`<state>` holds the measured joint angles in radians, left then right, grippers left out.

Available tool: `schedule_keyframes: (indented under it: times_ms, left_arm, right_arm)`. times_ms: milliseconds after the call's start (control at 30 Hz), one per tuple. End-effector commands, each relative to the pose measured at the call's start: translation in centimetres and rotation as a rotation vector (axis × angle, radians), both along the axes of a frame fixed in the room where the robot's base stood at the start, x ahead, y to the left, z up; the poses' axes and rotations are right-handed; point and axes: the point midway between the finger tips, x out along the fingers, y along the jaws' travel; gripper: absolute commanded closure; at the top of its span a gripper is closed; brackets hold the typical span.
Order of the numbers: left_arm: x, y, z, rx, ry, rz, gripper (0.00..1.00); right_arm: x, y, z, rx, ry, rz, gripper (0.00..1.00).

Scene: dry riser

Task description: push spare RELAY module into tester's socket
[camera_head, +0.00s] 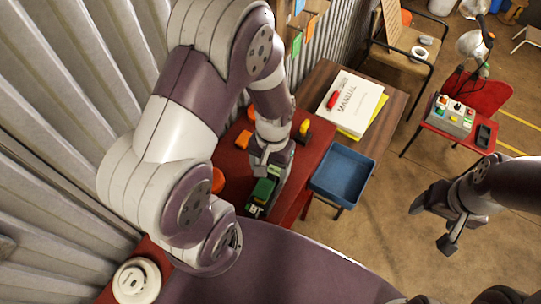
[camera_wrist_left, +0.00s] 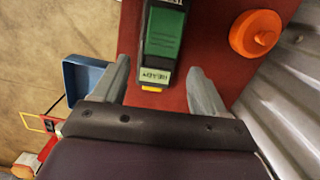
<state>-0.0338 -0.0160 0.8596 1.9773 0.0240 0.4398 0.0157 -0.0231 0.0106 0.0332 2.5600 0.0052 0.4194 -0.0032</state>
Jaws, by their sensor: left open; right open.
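The green module (camera_wrist_left: 166,38) is on the red table in the left wrist view, with a dark border around it and a white label at its near end. The label seems to read RELAY, upside down. The module also shows in the head view (camera_head: 263,190), under my left gripper. My left gripper (camera_wrist_left: 160,70) is open, its fingers on either side of the labelled end; contact is unclear. Whether the dark part around the module is the tester's socket, I cannot tell. My right gripper (camera_head: 434,226) is open and empty over the floor at the right.
A blue tray (camera_head: 343,174) stands right of the red table (camera_head: 312,160). An orange round knob (camera_wrist_left: 255,33) is near the module. A manual (camera_head: 352,103) lies on the wooden table behind. Corrugated wall borders the left.

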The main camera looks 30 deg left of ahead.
Motion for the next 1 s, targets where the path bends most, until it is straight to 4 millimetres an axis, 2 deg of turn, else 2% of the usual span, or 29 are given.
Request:
schedule_keyframes:
  times_ms: [200,400,1000]
  left_arm:
    - [0.8,0.0,5.5,0.000,-0.007,0.000,0.28]
    - [1.0,0.1,8.3,0.000,-0.002,0.000,0.28]
    - [1.1,0.0,8.7,0.000,-0.001,0.000,0.28]
  right_arm:
    - [0.0,0.0,-1.1,0.000,0.000,0.000,0.26]
    - [0.0,0.0,-1.4,0.000,0.000,0.000,0.26]
    - [0.0,0.0,-1.3,0.000,0.000,0.000,0.26]
